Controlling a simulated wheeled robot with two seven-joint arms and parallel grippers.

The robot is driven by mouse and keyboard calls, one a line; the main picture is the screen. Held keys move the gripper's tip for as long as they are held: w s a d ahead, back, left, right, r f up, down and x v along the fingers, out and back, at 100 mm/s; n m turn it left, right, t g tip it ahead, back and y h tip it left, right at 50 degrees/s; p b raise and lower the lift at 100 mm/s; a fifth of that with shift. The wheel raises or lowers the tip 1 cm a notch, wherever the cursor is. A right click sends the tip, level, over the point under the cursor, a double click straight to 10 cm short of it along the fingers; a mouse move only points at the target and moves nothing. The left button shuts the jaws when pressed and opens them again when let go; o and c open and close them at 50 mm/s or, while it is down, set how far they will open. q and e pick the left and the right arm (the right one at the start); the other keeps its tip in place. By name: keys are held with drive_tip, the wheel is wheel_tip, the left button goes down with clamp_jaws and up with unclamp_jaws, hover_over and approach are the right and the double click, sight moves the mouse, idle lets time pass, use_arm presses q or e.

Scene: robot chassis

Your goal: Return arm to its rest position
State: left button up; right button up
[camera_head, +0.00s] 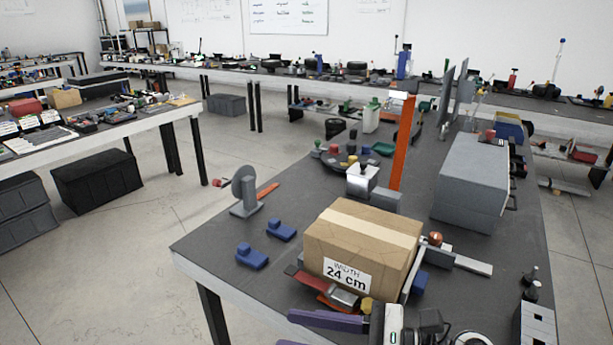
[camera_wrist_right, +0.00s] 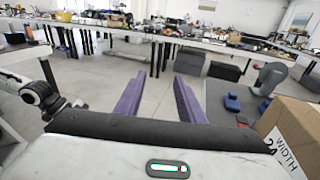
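My right gripper (camera_head: 287,328) reaches in at the bottom of the head view, pointing left, in front of the near table edge. Its two purple fingers are apart with nothing between them, as the right wrist view (camera_wrist_right: 160,77) shows. The brown cardboard box (camera_head: 362,245), labelled "WIDTH 24 cm", sits on the dark table just beyond the gripper. In the right wrist view, the box (camera_wrist_right: 291,130) is at the right edge, beside the gripper. A black and white arm part (camera_wrist_right: 50,98) of mine shows at the left there. My left gripper is not in view.
The table (camera_head: 215,237) also holds blue blocks (camera_head: 252,257), a grey stand (camera_head: 245,192), a grey case (camera_head: 471,183) and an orange post (camera_head: 403,140). Red and metal items (camera_head: 335,294) lie against the box's near side. Open floor (camera_head: 130,260) lies left of the table.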

drive_tip(key=w+d+f+m+t+h, duration=0.1)
drive_tip(key=d+f+m+t+h, duration=0.35)
drive_tip(key=m, duration=1.15)
drive_tip(key=w+d+f+m+t+h, duration=0.2)
drive_tip(key=d+f+m+t+h, duration=0.3)
drive_tip(key=m, duration=1)
drive_tip(key=s+d+f+m+g+h, duration=0.2)
drive_tip(key=s+d+f+m, duration=0.1)
drive_tip(key=s+f+m, duration=0.5)
drive_tip(key=s+d+f+m+g+h, duration=0.2)
drive_tip(key=s+d+f+m+g, duration=0.1)
drive_tip(key=s+f+m, duration=0.6)
wheel_tip(320, 180, down, 4)
drive_tip(key=shift+s+d+r+m+h, duration=0.25)
drive_tip(key=shift+d+m+h, duration=0.15)
drive_tip(key=shift+d, duration=0.4)
